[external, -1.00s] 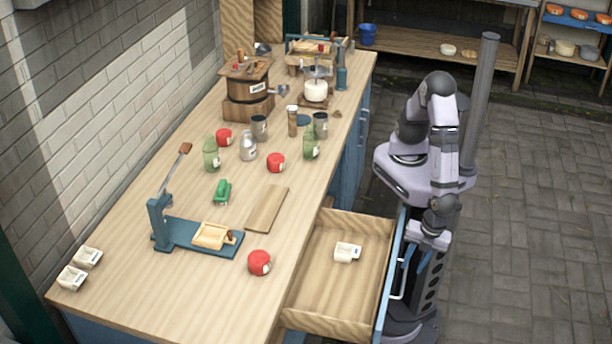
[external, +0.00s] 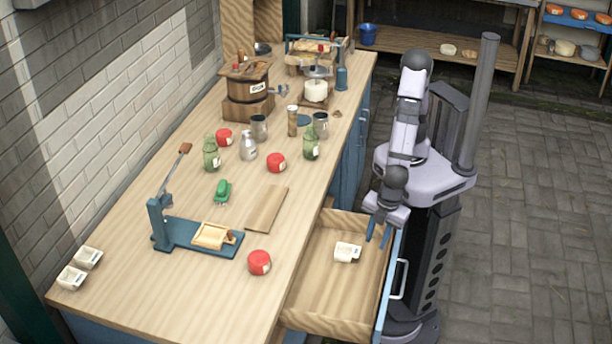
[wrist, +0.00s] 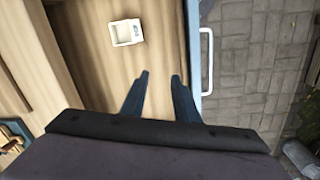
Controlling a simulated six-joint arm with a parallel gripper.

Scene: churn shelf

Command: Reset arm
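My gripper (external: 378,234) hangs pointing down above the right part of the open drawer (external: 322,310), near its blue front. In the wrist view my gripper (wrist: 160,78) shows two blue fingers spread apart with nothing between them. A small white tub with a label (external: 347,252) sits inside the drawer, left of my gripper and apart from it. The tub (wrist: 126,33) also shows ahead of the fingers in the wrist view.
The drawer front with its white handle (external: 399,279) sticks out from the counter. The counter (external: 190,310) holds red round items, such as one near the edge (external: 259,262), jars, a wooden churn (external: 247,85) and a blue press (external: 192,238). Paved floor (external: 540,200) lies open at right.

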